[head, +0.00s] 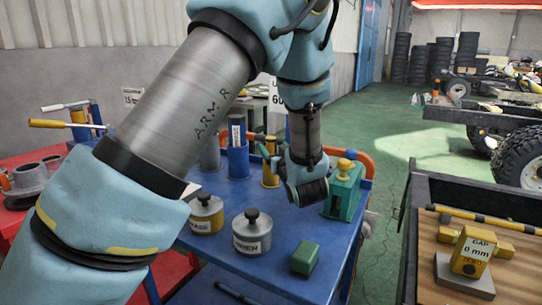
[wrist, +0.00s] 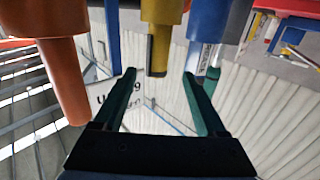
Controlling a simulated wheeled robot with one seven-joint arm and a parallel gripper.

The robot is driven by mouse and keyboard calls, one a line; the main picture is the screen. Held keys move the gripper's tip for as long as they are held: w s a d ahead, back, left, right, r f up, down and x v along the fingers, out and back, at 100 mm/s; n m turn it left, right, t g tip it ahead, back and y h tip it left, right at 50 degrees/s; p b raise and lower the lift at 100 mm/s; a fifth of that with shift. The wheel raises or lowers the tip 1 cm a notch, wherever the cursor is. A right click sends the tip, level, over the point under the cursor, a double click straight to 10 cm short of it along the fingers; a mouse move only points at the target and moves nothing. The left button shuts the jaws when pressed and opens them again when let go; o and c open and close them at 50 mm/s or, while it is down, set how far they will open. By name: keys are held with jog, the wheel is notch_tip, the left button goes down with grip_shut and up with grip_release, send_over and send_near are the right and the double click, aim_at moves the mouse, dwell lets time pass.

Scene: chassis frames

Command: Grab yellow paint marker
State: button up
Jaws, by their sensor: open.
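The yellow paint marker (wrist: 158,50) shows at the top centre of the wrist view, an upright yellow stick with a dark end in a wider yellow holder (wrist: 163,10). That view is upside down. My gripper (wrist: 159,74) is open and empty, its two green fingers on either side of the marker in the picture. I cannot tell how far the marker lies beyond the fingertips. In the head view my gripper (head: 268,155) points left over the blue table, close to the yellow holder (head: 270,177). The marker there is mostly hidden by the fingers.
Blue holders (head: 237,160) with sticks stand beside the yellow one. An orange stick (wrist: 64,80) shows in the wrist view. Two lidded tins (head: 251,232), a green block (head: 305,258) and a green box (head: 343,192) stand on the blue table (head: 208,265).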

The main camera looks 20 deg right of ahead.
aim_at(272, 145)
jog(key=shift+w+d+f+p, duration=0.1)
jog(key=shift+w+d+p, duration=0.15)
jog(key=shift+w, duration=0.7)
jog(key=shift+w+d+f+p, duration=0.1)
jog(key=shift+w+p, duration=0.1)
jog(key=shift+w, duration=0.75)
jog(key=shift+w+d+p, duration=0.2)
jog(key=shift+w+p, duration=0.05)
jog(key=shift+w, duration=0.7)
grip_shut()
